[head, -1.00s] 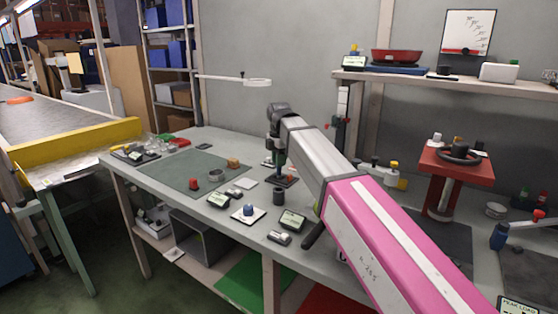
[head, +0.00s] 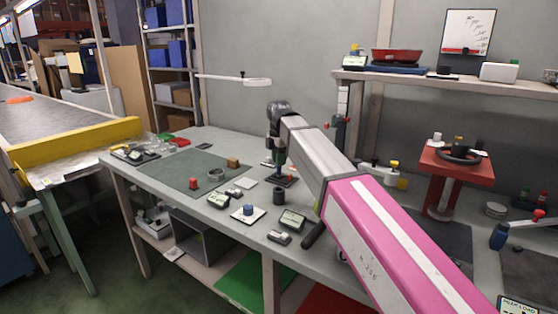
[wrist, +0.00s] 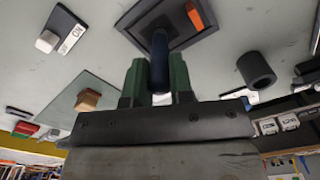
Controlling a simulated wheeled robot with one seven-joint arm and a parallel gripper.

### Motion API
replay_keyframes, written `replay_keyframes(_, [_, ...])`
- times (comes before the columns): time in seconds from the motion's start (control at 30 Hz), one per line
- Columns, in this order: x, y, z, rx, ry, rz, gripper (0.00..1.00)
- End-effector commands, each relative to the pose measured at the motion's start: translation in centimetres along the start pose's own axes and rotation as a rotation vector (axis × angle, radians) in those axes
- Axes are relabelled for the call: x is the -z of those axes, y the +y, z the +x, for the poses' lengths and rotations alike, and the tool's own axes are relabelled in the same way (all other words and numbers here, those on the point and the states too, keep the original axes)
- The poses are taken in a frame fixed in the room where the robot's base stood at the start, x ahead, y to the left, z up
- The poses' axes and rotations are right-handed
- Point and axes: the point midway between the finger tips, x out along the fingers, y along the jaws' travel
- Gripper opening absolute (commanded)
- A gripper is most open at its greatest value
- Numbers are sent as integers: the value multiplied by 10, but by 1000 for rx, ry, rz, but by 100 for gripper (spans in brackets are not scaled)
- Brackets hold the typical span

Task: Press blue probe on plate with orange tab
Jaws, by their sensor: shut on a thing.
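My gripper (wrist: 158,82) has green fingers and is shut on the blue probe (wrist: 160,62), a dark blue rounded rod. The probe points at a dark square plate (wrist: 180,41) with an orange tab (wrist: 196,16) near one edge. The probe's tip lies over the plate's middle part; I cannot tell whether it touches. In the head view, my gripper (head: 280,160) points down at the plate (head: 290,181) on the grey bench, and the probe is mostly hidden between the fingers.
A black hollow cylinder (head: 279,197) stands close in front of the plate. A white plate with a blue knob (head: 248,210) and a small display (head: 292,220) lie nearer the front edge. A green mat (head: 170,172) bears a red piece and a wooden block to the left.

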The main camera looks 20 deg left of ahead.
Motion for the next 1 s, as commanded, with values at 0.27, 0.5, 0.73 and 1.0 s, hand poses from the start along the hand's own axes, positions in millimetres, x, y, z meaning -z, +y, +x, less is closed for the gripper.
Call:
replay_keyframes(0.27, [0, 0, -20, -2, 0, 0, 0])
replay_keyframes(0.5, [0, 1, -37, -2, 0, 0, 0])
replay_keyframes(0.73, [0, 1, -52, -2, 0, 0, 0])
replay_keyframes(1.0, [0, 0, -67, -2, 0, 0, 0])
